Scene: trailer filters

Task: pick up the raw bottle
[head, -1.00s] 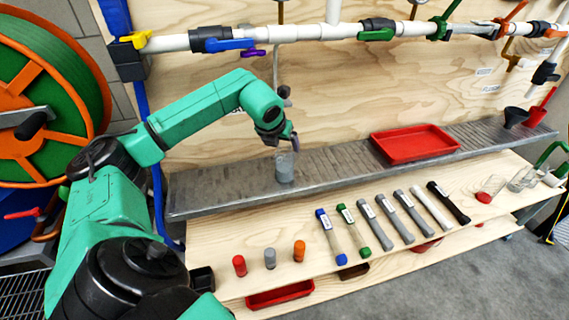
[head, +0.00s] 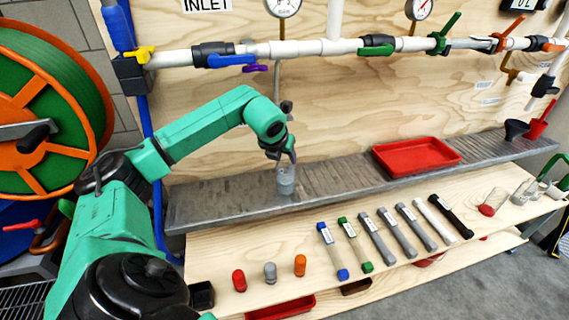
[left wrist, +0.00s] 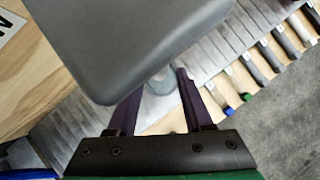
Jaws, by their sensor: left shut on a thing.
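The raw bottle, a small clear container with grey contents (head: 286,183), is upright at the metal shelf below the hanging thin pipe. My left gripper (head: 284,160) is above it, pointing down, with its fingers shut on the bottle's top. In the left wrist view, the bottle (left wrist: 162,82) shows between the two dark purple fingers (left wrist: 155,92), partly hidden by the grey wrist housing. I cannot tell whether the bottle still touches the shelf. My right gripper is not in view.
A red tray (head: 415,156) lies on the metal shelf (head: 225,201) to the right. Several tubes and small red, grey and orange caps (head: 300,264) lie on the lower wooden shelf. Pipes with valves (head: 320,47) run above. A hose reel (head: 45,110) stands at left.

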